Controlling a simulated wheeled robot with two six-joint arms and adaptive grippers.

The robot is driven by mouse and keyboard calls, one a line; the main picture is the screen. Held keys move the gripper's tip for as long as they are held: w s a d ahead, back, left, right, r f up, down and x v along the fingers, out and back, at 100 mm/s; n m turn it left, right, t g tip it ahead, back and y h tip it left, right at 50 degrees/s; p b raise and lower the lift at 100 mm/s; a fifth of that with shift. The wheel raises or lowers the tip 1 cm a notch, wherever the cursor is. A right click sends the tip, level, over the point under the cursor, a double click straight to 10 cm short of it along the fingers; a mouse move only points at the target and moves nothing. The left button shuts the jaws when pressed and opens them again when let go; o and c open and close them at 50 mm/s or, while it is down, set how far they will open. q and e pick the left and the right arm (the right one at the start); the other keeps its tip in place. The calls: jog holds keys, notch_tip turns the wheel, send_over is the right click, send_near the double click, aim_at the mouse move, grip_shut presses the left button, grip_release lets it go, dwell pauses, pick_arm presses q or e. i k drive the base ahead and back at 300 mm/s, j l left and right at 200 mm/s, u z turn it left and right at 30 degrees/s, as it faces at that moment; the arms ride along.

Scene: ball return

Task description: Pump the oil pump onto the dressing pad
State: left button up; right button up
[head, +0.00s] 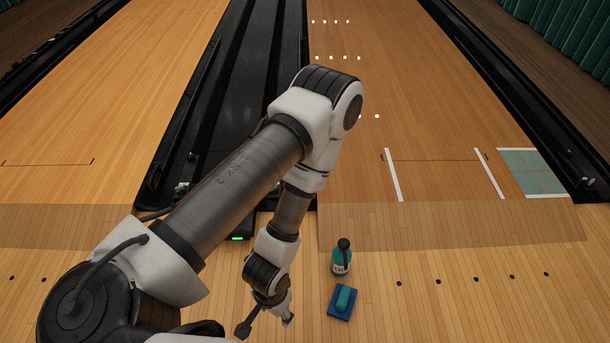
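The oil pump (341,265) is a small teal bottle with a pale label and a black pump top. It stands upright on the wooden floor, right of centre near the bottom of the head view. The dressing pad (344,299) appears as a teal block on a flat blue base, lying just in front of the bottle, apart from the bottle's base. My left gripper (266,325) points down to the left of both, with its fingers spread and nothing between them. It touches neither thing. My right gripper is out of view.
Bowling lanes run away from me, with a dark ball-return channel (238,95) between them. White strips (394,175) and a green-grey panel (532,172) lie on the right lane. The floor right of the bottle is clear. My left arm hides much of the middle.

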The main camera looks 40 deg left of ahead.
aim_at(343, 244)
jog(key=u, duration=0.75)
jog(key=k+l, duration=0.15)
jog(key=k, duration=0.25)
jog(key=i+j+z, duration=0.6)
jog(key=i, duration=0.15)
jog(key=l, duration=0.1)
